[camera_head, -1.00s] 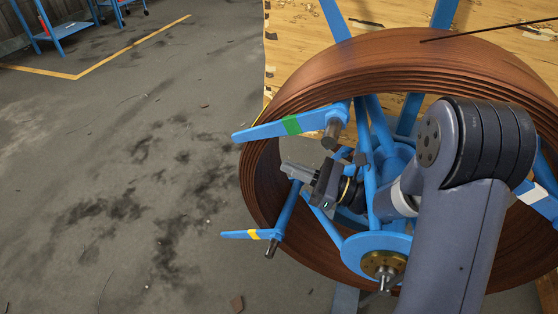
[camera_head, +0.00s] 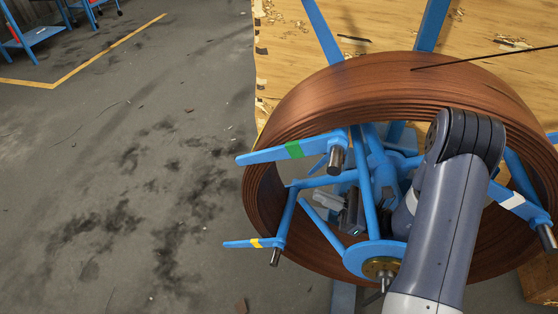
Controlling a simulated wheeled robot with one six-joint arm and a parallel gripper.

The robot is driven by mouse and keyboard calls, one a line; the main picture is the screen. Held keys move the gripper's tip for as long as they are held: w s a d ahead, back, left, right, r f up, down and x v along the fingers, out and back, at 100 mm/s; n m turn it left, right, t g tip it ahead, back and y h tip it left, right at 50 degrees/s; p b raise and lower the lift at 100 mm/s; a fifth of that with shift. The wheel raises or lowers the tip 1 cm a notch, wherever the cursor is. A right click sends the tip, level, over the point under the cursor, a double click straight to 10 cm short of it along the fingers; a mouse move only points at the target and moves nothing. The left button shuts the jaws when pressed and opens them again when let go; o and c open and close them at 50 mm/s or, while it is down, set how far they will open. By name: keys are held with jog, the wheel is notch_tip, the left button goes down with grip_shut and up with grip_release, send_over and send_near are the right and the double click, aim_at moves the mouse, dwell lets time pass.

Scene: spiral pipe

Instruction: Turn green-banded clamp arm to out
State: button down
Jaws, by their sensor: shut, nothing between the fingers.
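The green-banded clamp arm (camera_head: 266,155) is a flat blue bar with a green band. It lies across the left rim of the brown pipe coil (camera_head: 330,95), its tip sticking out left past the coil. Its inner end meets a grey pin (camera_head: 336,158) on a blue strut. My gripper (camera_head: 322,199) is shut and empty inside the coil, below and right of the green band, apart from that arm. Blue struts partly hide my gripper and wrist.
A white-banded one (camera_head: 523,209) is at right. The blue hub (camera_head: 372,257) and struts crowd the coil's middle. The floor (camera_head: 110,170) at left is open.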

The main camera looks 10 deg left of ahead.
send_near(268, 162)
jog(key=a+f, duration=0.2)
jog(key=a, duration=0.3)
jog(key=r, duration=0.1)
jog(key=a+r, duration=0.1)
jog(key=shift+w+a+r+p, duration=0.1)
jog(key=shift+w+r+p, duration=0.2)
jog(key=shift+p, duration=0.1)
jog(key=shift+a+r, duration=0.25)
jog(key=shift+r, duration=0.15)
jog(key=shift+w+a+r+p, duration=0.1)
jog(key=shift+a+r+p, duration=0.55)
jog(key=shift+r+p, duration=0.15)
